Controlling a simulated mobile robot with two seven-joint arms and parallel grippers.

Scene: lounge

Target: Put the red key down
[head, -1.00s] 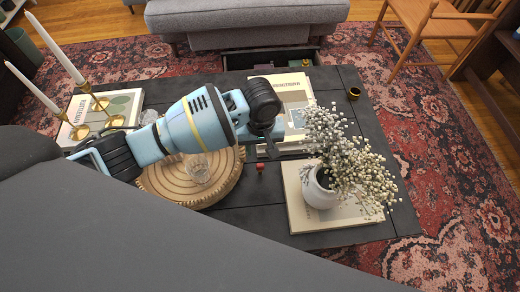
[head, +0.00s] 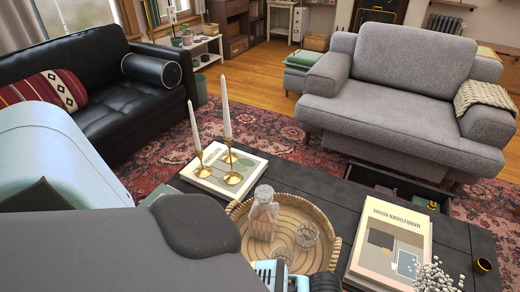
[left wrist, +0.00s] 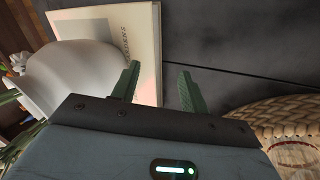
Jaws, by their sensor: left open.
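My left gripper (left wrist: 158,72) is open in the left wrist view, its two green fingers apart with nothing seen between them. It is over the dark table (left wrist: 225,30), between a pale book (left wrist: 140,25) and the woven tray (left wrist: 265,115). I cannot make out the red key in either current view. In the head view, my left arm covers the lower left, and the fingertips are hidden.
A white vase (left wrist: 75,75) stands near the left finger. In the head view, the tray (head: 325,222) holds a glass decanter (head: 263,215) and tumblers. Candlesticks (head: 231,165) stand on a book at the left. A large book (head: 390,245) lies to the right.

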